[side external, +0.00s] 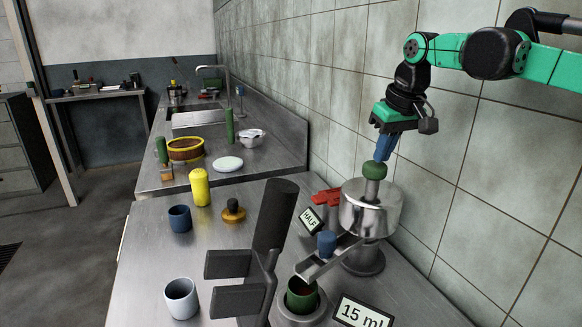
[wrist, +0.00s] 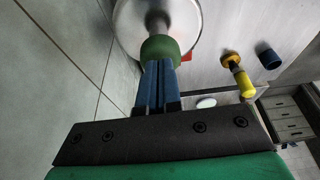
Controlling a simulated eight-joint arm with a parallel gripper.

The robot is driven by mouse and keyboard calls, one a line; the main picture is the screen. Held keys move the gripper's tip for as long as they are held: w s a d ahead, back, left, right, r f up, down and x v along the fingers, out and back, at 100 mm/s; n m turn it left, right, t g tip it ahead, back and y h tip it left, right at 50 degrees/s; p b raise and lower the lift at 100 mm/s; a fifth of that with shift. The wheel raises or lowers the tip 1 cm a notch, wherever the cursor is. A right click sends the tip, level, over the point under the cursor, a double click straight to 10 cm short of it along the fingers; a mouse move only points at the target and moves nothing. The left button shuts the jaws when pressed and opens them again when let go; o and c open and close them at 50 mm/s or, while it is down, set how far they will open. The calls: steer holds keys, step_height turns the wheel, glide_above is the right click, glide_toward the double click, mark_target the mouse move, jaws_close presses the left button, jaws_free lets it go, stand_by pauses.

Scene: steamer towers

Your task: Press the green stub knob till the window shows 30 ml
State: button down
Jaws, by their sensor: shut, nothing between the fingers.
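The green stub knob (side external: 374,170) tops the steel dispenser (side external: 371,209) at the right. My gripper (side external: 382,158) is shut, its blue fingers pointing down at the knob. The fingertips are at or very near the knob's top; I cannot tell if they touch. In the wrist view the shut fingers (wrist: 158,68) overlap the green knob (wrist: 160,48). The window (side external: 363,313) reads 15 ml at the bottom edge, partly cut off. A green cup (side external: 301,298) with dark reddish contents stands under the dispenser's spout.
A sign (side external: 309,220) reads HALF beside a red part (side external: 327,197). A blue knob (side external: 326,243) sits by the spout. A dark post with flat plates (side external: 274,215) stands in front. Cups and a yellow bottle (side external: 200,187) stand left. The tiled wall is close behind the dispenser.

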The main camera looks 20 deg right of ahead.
mark_target(382, 167)
steer(key=shift+f, duration=1.4)
steer(key=shift+r, duration=1.65)
steer(key=shift+r, duration=2.5)
